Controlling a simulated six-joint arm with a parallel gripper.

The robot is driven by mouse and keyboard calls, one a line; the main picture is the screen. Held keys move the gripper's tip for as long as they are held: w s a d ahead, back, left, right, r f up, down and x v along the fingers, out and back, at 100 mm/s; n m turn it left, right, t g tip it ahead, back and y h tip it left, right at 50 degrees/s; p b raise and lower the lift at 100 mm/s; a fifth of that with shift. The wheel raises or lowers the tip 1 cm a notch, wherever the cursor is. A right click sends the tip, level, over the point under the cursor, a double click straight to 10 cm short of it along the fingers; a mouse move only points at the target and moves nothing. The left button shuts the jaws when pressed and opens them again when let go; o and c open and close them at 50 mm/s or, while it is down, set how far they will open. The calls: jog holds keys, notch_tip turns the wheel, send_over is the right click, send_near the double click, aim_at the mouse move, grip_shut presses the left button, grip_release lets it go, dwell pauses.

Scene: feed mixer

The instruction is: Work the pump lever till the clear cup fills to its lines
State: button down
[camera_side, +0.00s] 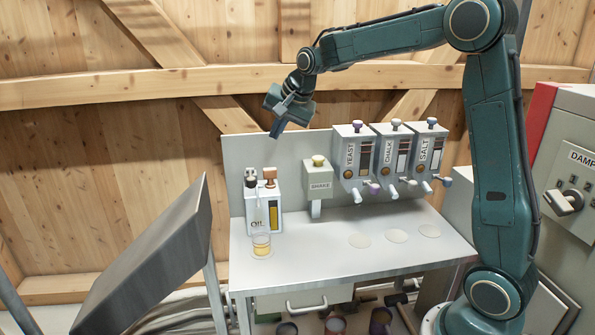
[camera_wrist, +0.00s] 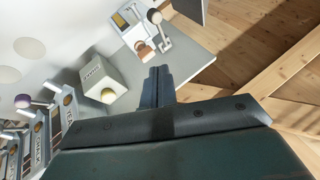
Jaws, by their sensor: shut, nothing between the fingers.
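The oil pump (camera_side: 262,205) is a white box marked OIL with a yellow gauge, at the left of the bench. The pump also shows at the top of the wrist view (camera_wrist: 133,22). The clear cup (camera_side: 262,244) stands in front of the pump with amber liquid in it; its lines are too small to read. My gripper (camera_side: 276,130) is shut and empty, in the air above and behind the pump, touching nothing. Its closed fingers show in the wrist view (camera_wrist: 157,84).
A shake unit (camera_side: 318,178) stands right of the pump. Yeast, chalk and salt dispensers (camera_side: 388,155) hang further right, with pale round discs (camera_side: 397,236) on the bench (camera_side: 330,252). A tilted grey panel (camera_side: 150,255) is at the left. The bench front is mostly clear.

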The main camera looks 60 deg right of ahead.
send_near(251, 175)
jog(key=shift+w+a+f, duration=0.1)
jog(key=shift+a+f, duration=0.1)
jog(key=shift+f, duration=0.5)
jog(key=shift+w+a+f, duration=0.15)
jog(key=shift+a+f, duration=0.1)
jog(key=shift+f, duration=0.45)
jog(key=shift+w+a+f, duration=0.1)
jog(key=shift+a+f, duration=0.1)
jog(key=shift+f, duration=0.5)
